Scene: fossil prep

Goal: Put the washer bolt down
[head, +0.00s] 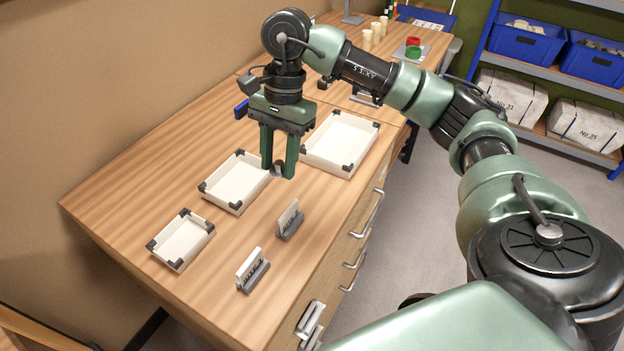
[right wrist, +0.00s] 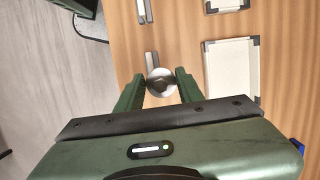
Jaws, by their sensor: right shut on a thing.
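My right gripper (head: 279,172) is shut on the washer bolt (head: 278,168), a small grey metal piece between its fingertips. The right wrist view shows the bolt's round shiny head (right wrist: 161,82) between the two green fingers. The gripper points down over the wooden workbench, between the middle white tray (head: 232,184) and the large white tray (head: 343,142). I cannot tell whether the bolt touches the bench top. My left gripper is not in view.
A small white tray (head: 181,241) lies at the near left. Two grey holders with white cards, one nearer (head: 252,270) and one farther (head: 289,221), stand near the drawer edge. Bare wood lies between the trays and holders. Red and green pieces (head: 413,49) sit at the far end.

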